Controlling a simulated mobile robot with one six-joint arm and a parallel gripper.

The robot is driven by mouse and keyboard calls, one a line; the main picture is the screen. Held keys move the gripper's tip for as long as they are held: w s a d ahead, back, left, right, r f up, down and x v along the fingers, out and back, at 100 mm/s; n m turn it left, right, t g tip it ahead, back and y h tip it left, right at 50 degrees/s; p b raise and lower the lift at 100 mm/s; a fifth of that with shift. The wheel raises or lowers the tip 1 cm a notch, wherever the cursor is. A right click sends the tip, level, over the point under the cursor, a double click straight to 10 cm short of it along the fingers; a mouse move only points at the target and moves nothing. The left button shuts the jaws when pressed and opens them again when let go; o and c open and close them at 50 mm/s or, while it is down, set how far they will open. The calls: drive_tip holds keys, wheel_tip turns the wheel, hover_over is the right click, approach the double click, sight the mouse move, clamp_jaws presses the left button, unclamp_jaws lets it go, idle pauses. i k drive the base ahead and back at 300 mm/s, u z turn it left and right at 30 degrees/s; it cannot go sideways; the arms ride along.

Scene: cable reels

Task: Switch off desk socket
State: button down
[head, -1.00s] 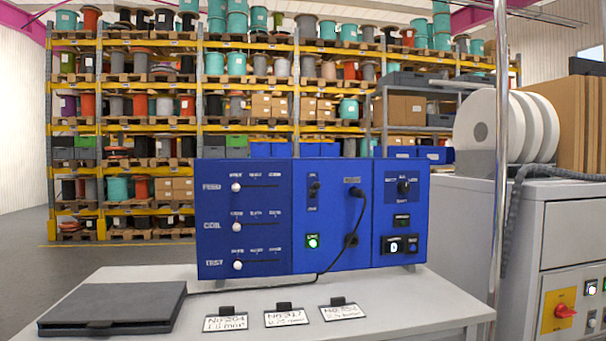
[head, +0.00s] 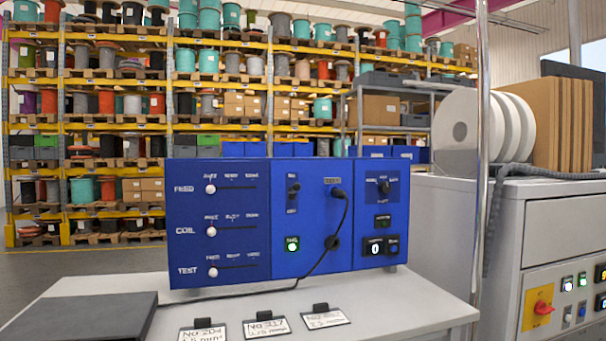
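A blue control panel (head: 218,225) stands on the light grey desk (head: 400,305). Its left part has three sliders labelled FEED, COIL and TEST, each with a white knob at the left end. The middle part has a black toggle switch (head: 293,190), a green lit button (head: 292,244) and a black plug (head: 337,193) at the top. A black cable runs from the plug down past a round black fitting (head: 332,242) to the desk. The right part has a rotary knob (head: 385,185) and a small display showing 0 (head: 375,248). I cannot read which control is labelled desk socket. My gripper is not in view.
A dark grey flat case (head: 85,320) lies at the desk's left. Small label cards (head: 266,327) lie along the front. A metal post (head: 482,170) and a grey machine cabinet (head: 560,225) with a red rotary switch (head: 541,307) stand at right. Reel shelves fill the background.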

sight(297, 187)
drive_tip(key=u, duration=0.05)
drive_tip(key=i, duration=0.9)
